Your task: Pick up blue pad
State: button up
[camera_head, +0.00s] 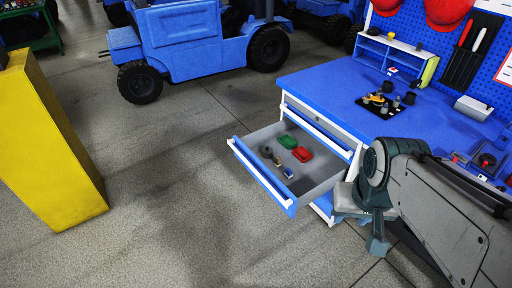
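The open drawer (246,165) of the blue workbench holds several small things. A small item with blue and white on it (288,173) lies near the drawer's front right; it may be the blue pad, but it is too small to be sure. My gripper (377,247) hangs at the lower right, outside the drawer and to its right, apart from the small items. Its fingers are too small and dark to tell whether they are open or shut, and I see nothing held.
A yellow block (50,150) stands left. A blue forklift (185,40) is behind. The floor left of the drawer is clear.

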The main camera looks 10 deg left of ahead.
aim_at(288, 172)
jog(key=u, duration=0.55)
jog(key=i, duration=1.55)
jog(key=z, duration=0.7)
